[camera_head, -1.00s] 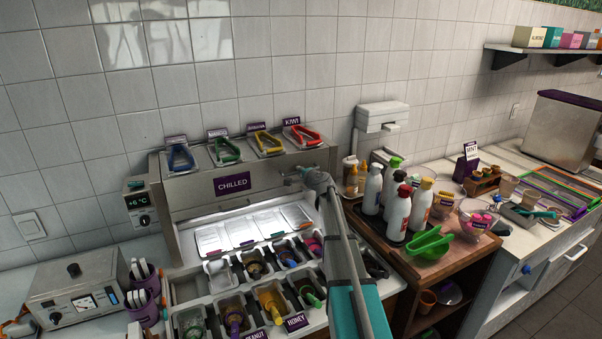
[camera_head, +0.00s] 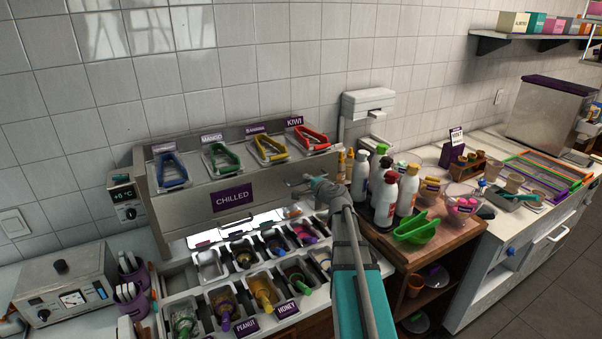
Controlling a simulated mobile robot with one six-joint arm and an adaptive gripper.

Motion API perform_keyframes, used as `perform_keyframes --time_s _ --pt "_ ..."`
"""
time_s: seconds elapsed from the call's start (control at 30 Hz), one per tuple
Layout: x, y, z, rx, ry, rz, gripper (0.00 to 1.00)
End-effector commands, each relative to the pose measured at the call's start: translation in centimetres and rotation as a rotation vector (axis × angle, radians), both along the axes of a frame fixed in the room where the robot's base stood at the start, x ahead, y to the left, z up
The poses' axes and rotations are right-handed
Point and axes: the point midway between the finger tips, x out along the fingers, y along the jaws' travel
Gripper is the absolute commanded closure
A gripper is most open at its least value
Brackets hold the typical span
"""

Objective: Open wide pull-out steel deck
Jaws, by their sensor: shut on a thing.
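The wide steel deck (camera_head: 168,215) is at the centre left. Its front carries a purple CHILLED sign. On top lie blue, green, yellow and red tongs in holders labelled MANGO, BANANA and KIWI, one label too small to read. My gripper (camera_head: 302,188) is shut at the right part of the deck's front. The exact grip point is small and partly hidden by my wrist.
Topping wells with spoons (camera_head: 262,293) lie below the deck, with PEANUT and HONEY labels. Bottles (camera_head: 385,198) and a green scoop (camera_head: 415,229) stand on a wooden cart right of my arm. A steel control box (camera_head: 64,285) and a temperature display (camera_head: 124,194) are at left.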

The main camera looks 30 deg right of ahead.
Motion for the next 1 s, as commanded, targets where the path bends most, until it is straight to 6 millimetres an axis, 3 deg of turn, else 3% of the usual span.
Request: perform_keyframes --time_s 0.03,0.2,0.63,0.67,0.83,1.0 --pt "-1.2 0.2 0.0 0.000 0.001 0.003 1.00" --pt "-2.7 0.1 0.0 0.001 0.002 0.005 1.00" --pt "-3.0 0.1 0.0 0.001 0.001 0.006 1.00" --pt "-3.0 0.1 0.0 0.002 0.001 0.006 0.81" --pt "-3.0 0.0 0.0 0.002 0.001 0.004 0.50" --pt "-3.0 0.0 0.0 0.001 0.000 0.003 0.47"
